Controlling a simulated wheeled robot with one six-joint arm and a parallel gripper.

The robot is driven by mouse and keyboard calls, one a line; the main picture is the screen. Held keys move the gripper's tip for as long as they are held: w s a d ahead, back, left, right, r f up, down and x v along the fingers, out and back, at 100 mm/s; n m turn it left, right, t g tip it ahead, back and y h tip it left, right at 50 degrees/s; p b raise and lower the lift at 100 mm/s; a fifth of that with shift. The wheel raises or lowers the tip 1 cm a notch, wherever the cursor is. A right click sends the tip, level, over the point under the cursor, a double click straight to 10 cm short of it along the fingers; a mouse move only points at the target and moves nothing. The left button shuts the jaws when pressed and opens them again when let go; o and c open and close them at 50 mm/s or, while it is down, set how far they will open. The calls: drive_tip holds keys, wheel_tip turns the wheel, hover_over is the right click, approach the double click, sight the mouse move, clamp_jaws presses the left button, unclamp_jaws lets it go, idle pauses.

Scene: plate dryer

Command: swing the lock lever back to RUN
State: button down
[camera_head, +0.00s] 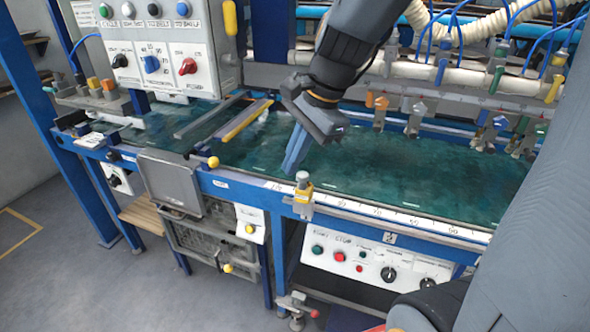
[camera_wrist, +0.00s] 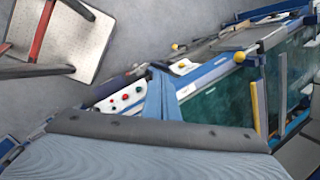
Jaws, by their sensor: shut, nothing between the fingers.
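No label reading RUN is legible, so I cannot tell for certain which part is the lock lever. One candidate is the yellow knob (camera_head: 213,162) on the front rail; another is the yellow knob on a small white plate (camera_head: 249,226) below the rail. Yellow knobs also show in the wrist view, one (camera_wrist: 239,57) near the rail and another (camera_wrist: 175,47) farther out. My gripper (camera_head: 291,160) has blue fingers, shut and empty, pointing down over the green bed near the front rail, right of both candidates. Its fingers show in the wrist view (camera_wrist: 163,95).
A yellow-topped fitting (camera_head: 303,195) stands on the rail close to my fingers. A button panel (camera_head: 375,262) sits below it. A grey control box (camera_head: 160,55) hangs at the back left. Hoses and clamps line the back right. Open floor (camera_head: 60,270) lies front left.

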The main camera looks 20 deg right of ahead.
drive_tip(key=shift+s+d+f+n+h, duration=0.3)
drive_tip(key=shift+s+f+n, duration=0.15)
drive_tip(key=shift+f+n, duration=0.2)
drive_tip(key=shift+f, duration=0.1)
drive_tip(key=s+d+f+n+g+h, duration=0.1)
drive_tip(key=s+d+f+n+h, duration=0.1)
drive_tip(key=s+f+n, duration=0.6)
drive_tip(key=shift+d+f+n+g+h, duration=0.4)
drive_tip(key=shift+d+f+n, duration=0.4)
drive_tip(key=shift+n, duration=1.45)
